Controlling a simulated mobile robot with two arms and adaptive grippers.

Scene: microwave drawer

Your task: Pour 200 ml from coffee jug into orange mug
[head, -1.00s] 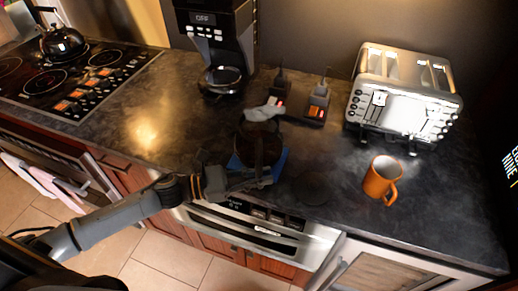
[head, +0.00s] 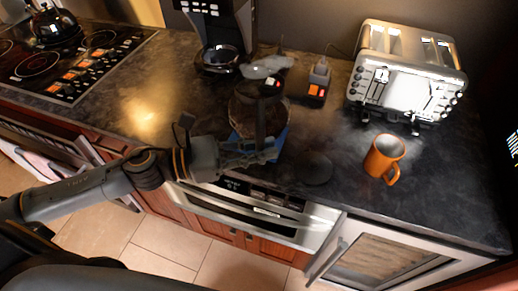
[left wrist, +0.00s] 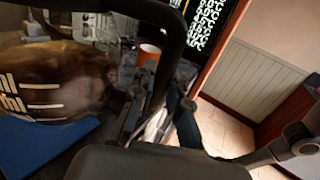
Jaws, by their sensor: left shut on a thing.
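The coffee jug (head: 247,105), dark glass with a black handle, stands upright on a blue mat (head: 279,146) near the counter's front edge. My left gripper (head: 268,148) comes in from the left and is shut on the jug's handle. In the left wrist view the jug (left wrist: 55,85) shows its white marks and brown contents at the left, with the black handle (left wrist: 172,70) in the middle. The orange mug (head: 382,158) stands upright and apart to the right, its handle toward the lower right. It also shows small in the left wrist view (left wrist: 148,53). My right gripper is not seen.
A silver toaster (head: 408,75) stands behind the mug. A coffee maker (head: 222,30) is at the back, with a small dark device with orange buttons (head: 319,80) to its right. A dark round disc (head: 314,168) lies between jug and mug. A stovetop (head: 75,65) is at the left.

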